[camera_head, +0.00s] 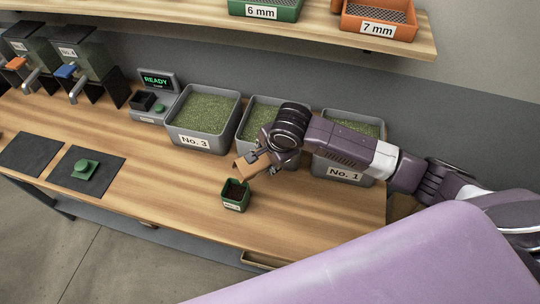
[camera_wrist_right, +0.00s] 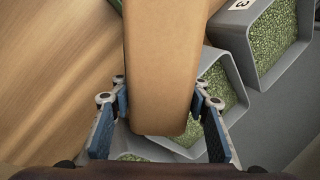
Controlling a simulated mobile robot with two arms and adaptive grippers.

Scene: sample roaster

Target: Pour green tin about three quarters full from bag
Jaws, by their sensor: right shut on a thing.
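The green tin (camera_head: 235,196) stands open and upright on the wooden counter, with a pale label on its front and dark contents inside; their level is hard to judge. My right gripper (camera_head: 258,160) is shut on the brown bag (camera_head: 245,168), which is tilted just above and behind the tin. In the right wrist view the bag (camera_wrist_right: 165,65) fills the space between the fingers (camera_wrist_right: 160,92); its mouth is hidden. No stream of beans can be made out. My left gripper is not in view.
Grey bins of green beans, including No. 3 (camera_head: 196,142) and No. 1 (camera_head: 344,173), line the back. A green lid-like piece (camera_head: 86,168) lies on a dark mat (camera_head: 105,177) at left. A small device reads READY (camera_head: 156,80).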

